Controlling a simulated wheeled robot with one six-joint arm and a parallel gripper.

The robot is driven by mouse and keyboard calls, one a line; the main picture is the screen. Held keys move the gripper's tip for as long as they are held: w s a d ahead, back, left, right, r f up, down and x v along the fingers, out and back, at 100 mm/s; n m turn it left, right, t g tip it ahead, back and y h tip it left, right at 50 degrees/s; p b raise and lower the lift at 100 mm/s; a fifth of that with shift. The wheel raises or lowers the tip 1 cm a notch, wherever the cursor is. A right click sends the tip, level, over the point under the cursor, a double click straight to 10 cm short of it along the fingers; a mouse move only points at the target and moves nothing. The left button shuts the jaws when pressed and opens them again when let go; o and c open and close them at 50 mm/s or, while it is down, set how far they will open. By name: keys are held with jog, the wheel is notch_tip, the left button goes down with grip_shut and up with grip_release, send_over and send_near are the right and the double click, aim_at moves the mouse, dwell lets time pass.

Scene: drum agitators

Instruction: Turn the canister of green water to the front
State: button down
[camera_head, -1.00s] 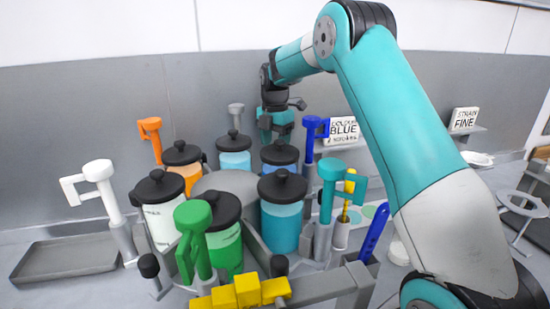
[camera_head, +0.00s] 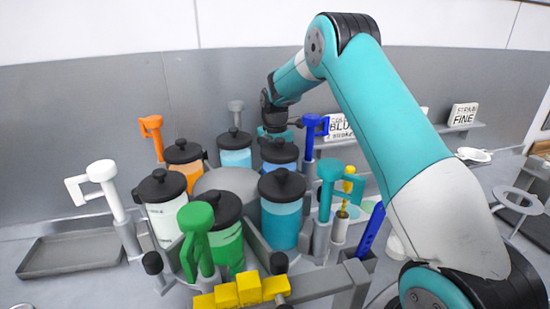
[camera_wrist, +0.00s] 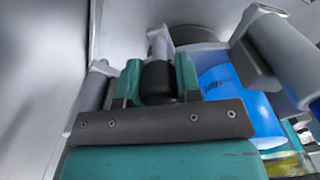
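The canister of green water (camera_head: 228,250) has a black lid and stands at the front of the round carousel (camera_head: 224,182), partly hidden by the green post (camera_head: 197,240). The yellow blocks (camera_head: 239,290) are just in front of it. My gripper (camera_head: 274,133) is at the back of the carousel, above and behind the blue canister (camera_head: 279,158). In the wrist view, its teal fingers (camera_wrist: 158,80) lie on both sides of a black knob (camera_wrist: 158,82) on a grey rod, with no clear gap. The blue canister also shows there, right of the fingers (camera_wrist: 240,105).
Orange, white, light-blue and teal canisters share the carousel. Upright orange (camera_head: 152,135), white (camera_head: 108,190), dark-blue (camera_head: 311,135) and teal (camera_head: 327,195) posts stand close around it. Black knobs (camera_head: 152,263) stick out at the front. A grey tray (camera_head: 72,254) lies at left.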

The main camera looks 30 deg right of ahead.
jog(key=w+a+n, duration=0.2)
jog(key=w, duration=0.1)
jog(key=w+a, duration=0.1)
jog(key=shift+w+n+p, duration=0.25)
jog(key=shift+n+p, duration=0.05)
jog(key=shift+n, duration=0.1)
jog(key=c, duration=0.8)
grip_release()
jog(key=shift+r, duration=0.1)
notch_tip(320, 180, up, 17)
jog(key=b, duration=0.3)
jog(key=shift+r, duration=0.15)
